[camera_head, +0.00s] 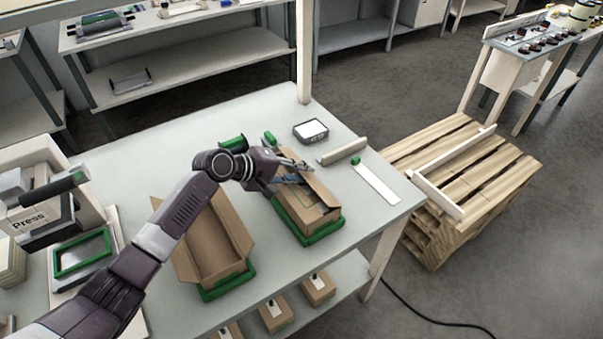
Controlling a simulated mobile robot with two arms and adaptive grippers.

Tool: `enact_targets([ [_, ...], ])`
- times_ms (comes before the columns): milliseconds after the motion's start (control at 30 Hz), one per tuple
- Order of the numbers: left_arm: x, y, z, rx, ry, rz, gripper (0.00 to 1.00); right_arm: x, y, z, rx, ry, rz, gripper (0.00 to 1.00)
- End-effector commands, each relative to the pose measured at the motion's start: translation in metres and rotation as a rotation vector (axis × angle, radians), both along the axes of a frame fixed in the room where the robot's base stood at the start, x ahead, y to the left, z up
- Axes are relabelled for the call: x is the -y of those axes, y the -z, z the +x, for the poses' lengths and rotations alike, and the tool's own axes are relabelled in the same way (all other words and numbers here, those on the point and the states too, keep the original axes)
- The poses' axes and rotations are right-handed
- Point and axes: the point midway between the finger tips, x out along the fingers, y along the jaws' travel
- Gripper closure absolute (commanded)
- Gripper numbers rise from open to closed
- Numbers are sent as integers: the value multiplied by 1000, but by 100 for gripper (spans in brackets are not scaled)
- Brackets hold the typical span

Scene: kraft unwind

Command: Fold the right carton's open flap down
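The right carton (300,226) is brown cardboard and sits in a green-edged holder (324,231) near the table's front right. The gripper and wrist hide the carton's far left part. My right gripper is not in view.
An open left carton (212,245) stands in another green holder, partly behind my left arm. A small scale-like device (310,131), a beige block (343,152) and a white strip (376,183) lie beyond the right carton. A pallet (455,165) stands right of the table.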

Motion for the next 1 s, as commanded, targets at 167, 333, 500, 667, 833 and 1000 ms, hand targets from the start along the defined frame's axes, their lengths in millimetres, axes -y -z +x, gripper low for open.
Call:
enact_targets([
  [167,-1,2,-1,-3,0,2,80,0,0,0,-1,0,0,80],
  [333,-6,-1,-4,-3,-2,3,80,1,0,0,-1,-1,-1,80],
  [500,-21,-14,-15,-1,-1,4,80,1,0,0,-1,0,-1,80],
  [667,-38,-29,-27,1,-1,4,80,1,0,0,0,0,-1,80],
  [833,-50,-40,-36,-1,-1,2,80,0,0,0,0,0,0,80],
  [1000,-54,-44,-39,0,1,1,80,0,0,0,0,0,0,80],
])
